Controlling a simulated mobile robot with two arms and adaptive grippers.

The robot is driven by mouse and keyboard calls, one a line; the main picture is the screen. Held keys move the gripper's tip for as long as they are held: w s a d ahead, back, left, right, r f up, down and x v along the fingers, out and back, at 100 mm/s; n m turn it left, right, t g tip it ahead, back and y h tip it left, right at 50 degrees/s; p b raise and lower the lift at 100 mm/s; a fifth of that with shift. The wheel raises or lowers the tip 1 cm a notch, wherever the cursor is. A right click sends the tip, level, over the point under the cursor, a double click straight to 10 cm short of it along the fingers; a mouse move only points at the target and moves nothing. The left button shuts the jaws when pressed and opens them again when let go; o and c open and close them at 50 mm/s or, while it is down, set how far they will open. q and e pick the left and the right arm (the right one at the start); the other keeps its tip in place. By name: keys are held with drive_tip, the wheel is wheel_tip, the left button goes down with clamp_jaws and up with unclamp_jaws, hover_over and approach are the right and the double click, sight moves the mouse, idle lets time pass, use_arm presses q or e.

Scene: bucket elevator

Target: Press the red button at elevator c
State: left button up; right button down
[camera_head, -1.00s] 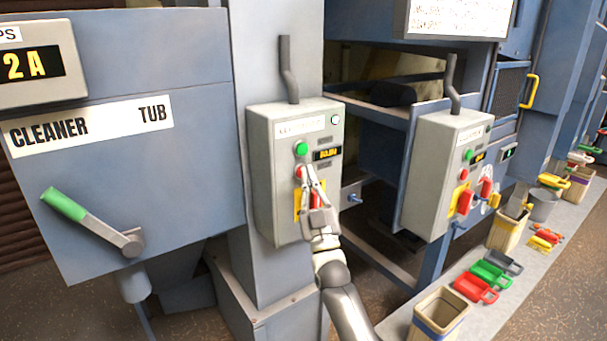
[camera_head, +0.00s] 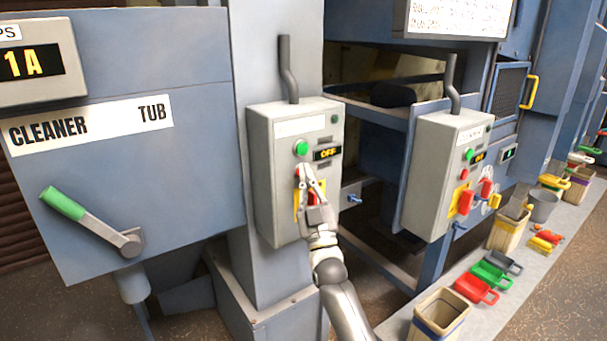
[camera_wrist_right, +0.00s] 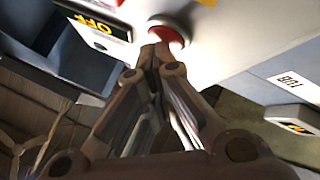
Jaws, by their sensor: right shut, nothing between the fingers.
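My right gripper (camera_head: 304,170) is shut and empty, with its fingertips at the red button of the nearer grey control box (camera_head: 262,170). In the head view the fingers mostly cover this button. In the right wrist view the red button (camera_wrist_right: 172,32) sits in a pale ring, and the fingertips (camera_wrist_right: 158,52) appear to touch its face. A green button (camera_head: 301,148) is above it. The box display (camera_head: 327,153) reads OFF. The small lamp (camera_head: 335,119) at the top right is dark. The box's name label is not legible. My left gripper is not in view.
A second control box (camera_head: 425,170) with red handles stands to the right. A cleaner tub cabinet (camera_head: 150,80) with a green-handled lever (camera_head: 90,220) is at the left. Open bins (camera_head: 440,312) and coloured scoops (camera_head: 490,275) line the ledge at the right.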

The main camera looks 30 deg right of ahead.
drive_tip(key=shift+s, duration=0.15)
drive_tip(key=shift+s+p, duration=0.5)
drive_tip(key=shift+s, duration=0.25)
drive_tip(key=s, duration=0.1)
drive_tip(key=s+p, duration=0.1)
drive_tip(key=s, duration=0.1)
drive_tip(key=s+p, duration=0.1)
drive_tip(key=s, duration=0.1)
drive_tip(key=shift+d, duration=0.25)
idle(0.7)
